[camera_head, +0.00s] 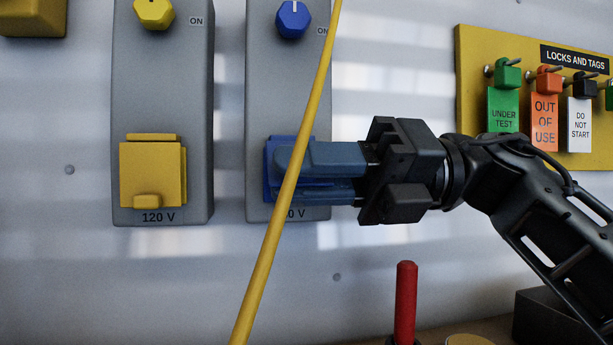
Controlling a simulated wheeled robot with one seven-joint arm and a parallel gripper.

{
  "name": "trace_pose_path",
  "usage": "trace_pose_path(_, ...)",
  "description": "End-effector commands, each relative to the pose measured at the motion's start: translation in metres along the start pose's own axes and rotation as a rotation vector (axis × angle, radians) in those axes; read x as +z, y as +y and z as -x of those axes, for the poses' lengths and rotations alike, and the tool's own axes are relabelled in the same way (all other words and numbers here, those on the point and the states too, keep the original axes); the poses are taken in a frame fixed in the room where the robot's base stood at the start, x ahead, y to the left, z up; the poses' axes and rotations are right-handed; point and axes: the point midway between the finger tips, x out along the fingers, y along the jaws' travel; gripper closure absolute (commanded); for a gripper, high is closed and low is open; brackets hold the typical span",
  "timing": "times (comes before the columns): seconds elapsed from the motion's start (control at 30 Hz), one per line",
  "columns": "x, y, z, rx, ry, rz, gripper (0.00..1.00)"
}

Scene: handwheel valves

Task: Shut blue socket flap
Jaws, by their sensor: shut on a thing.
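The blue socket flap (272,190) is at the lower part of a grey switch box (262,95). A blue knob (293,20) is on the same box, above it. My gripper (284,174) reaches in from the right, its fingers pointing left at the flap. The fingers are shut on the flap. They and a yellow rod cover much of the flap, so its exact angle cannot be told.
A yellow rod (262,265) slants across the view in front of the blue socket. To the left, a grey box (160,80) has a yellow knob and yellow flap (150,175). A lock-and-tag board (473,60) hangs at right. A red handle (405,300) stands below.

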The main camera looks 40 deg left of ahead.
Motion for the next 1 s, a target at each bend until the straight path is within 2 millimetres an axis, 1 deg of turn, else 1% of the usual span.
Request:
trace_pose_path(0.23,0.001,0.002,0.002,0.0,-0.003,0.003,1.0)
trace_pose_path(0.27,0.001,0.002,0.002,0.0,-0.003,0.003,0.74)
trace_pose_path(0.43,0.001,0.002,0.001,0.0,-0.002,0.002,0.58)
trace_pose_path(0.67,0.0,0.001,0.001,0.0,-0.001,0.0,0.57)
trace_pose_path(0.77,0.001,0.001,0.006,-0.001,-0.001,0.0,0.57)
trace_pose_path(0.87,0.002,0.001,0.018,-0.001,-0.003,-0.001,0.57)
trace_pose_path(1.0,0.002,0.001,0.042,-0.002,-0.003,-0.001,0.57)
